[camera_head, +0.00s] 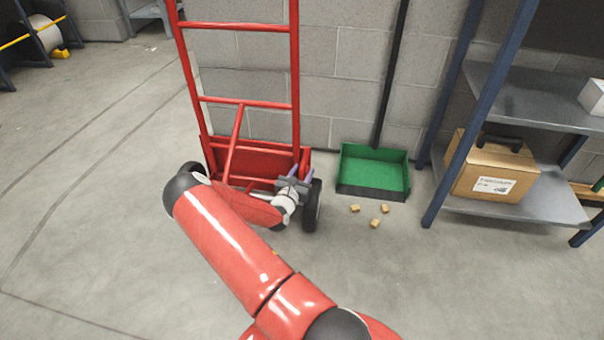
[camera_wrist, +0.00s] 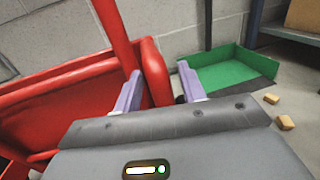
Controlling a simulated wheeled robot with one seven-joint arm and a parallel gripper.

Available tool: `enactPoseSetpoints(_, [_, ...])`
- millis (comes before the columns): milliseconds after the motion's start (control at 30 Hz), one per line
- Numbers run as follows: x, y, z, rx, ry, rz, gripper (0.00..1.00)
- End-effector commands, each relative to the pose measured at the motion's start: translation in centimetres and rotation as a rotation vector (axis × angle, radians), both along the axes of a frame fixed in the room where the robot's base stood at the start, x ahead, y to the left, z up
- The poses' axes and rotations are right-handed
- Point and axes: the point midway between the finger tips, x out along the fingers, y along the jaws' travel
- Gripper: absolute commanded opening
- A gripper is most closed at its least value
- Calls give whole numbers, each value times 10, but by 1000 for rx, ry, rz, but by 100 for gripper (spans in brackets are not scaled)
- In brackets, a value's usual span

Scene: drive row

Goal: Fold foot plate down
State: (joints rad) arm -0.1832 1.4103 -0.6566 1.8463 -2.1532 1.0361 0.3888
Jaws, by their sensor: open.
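A red hand truck (camera_head: 248,104) stands upright against the wall. Its red foot plate (camera_head: 250,161) is at the bottom of the frame, folded up against it, partly hidden by my arm. My gripper (camera_head: 296,178) is at the truck's lower right, beside the right wheel (camera_head: 312,206). In the wrist view my gripper (camera_wrist: 160,80) has its two purple fingers apart. A red edge of the hand truck (camera_wrist: 155,72) shows between the fingers, nearer the left one. I cannot tell whether the fingers touch it. Most of the red panel (camera_wrist: 40,95) lies left of the fingers.
A green dustpan (camera_head: 374,170) with a long black handle stands right of the truck. Several small tan blocks (camera_head: 375,223) lie before it. A blue-framed shelf (camera_head: 515,205) with a cardboard box (camera_head: 492,170) stands further right. The floor at left is clear.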

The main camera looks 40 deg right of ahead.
Motion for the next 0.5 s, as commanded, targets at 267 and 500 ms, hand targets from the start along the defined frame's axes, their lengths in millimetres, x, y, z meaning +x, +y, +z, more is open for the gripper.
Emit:
enactPoseSetpoints(267, [0,0,0,0,0,0,13])
enactPoseSetpoints(500, [-1,0,1,0,-1,-2,0])
